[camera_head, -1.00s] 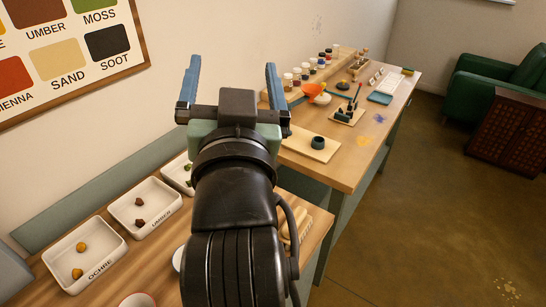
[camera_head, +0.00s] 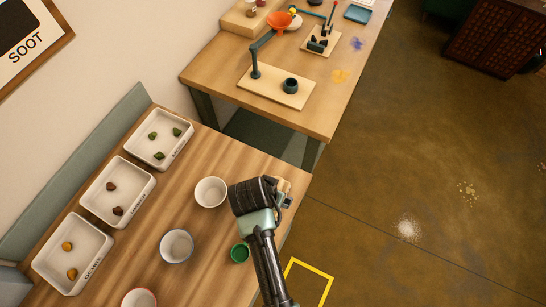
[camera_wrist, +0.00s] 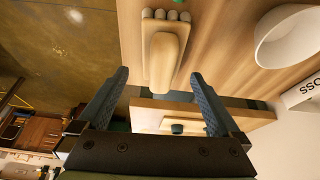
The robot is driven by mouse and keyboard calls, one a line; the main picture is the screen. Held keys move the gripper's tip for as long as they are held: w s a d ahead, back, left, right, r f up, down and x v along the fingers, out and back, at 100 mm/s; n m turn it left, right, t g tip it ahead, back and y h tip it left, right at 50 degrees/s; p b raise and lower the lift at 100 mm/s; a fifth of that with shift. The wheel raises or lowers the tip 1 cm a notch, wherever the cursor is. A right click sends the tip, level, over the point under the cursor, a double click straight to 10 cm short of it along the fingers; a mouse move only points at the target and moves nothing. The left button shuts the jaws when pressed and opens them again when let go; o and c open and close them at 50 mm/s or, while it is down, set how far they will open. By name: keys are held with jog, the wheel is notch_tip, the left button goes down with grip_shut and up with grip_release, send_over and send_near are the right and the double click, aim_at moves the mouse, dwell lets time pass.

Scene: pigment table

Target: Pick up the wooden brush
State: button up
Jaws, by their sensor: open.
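The wooden brush (camera_wrist: 163,60) shows in the wrist view as a pale wooden piece with a rounded handle and several rounded grey tufts at its far end. It lies on the wooden table near the table's edge. My gripper (camera_wrist: 160,77) is open, its two blue fingers spread apart on either side of the brush's near end in the picture, with nothing between them that it grips. I cannot tell the height above the brush. In the head view my gripper (camera_head: 284,192) is over the table's right edge, and the wrist hides most of the brush there.
A white bowl (camera_head: 211,192), a blue-rimmed bowl (camera_head: 177,246) and a green cup (camera_head: 240,253) stand near my arm. White trays with pigment lumps line the wall side, one marked ochre (camera_head: 72,254). A second table (camera_head: 215,75) stands beyond a gap.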

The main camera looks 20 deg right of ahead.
jog(key=shift+w+p+x, duration=0.2)
jog(key=shift+p+x, duration=0.35)
jog(key=shift+x, duration=2.55)
jog(key=shift+r, duration=0.1)
jog(key=c, duration=1.4)
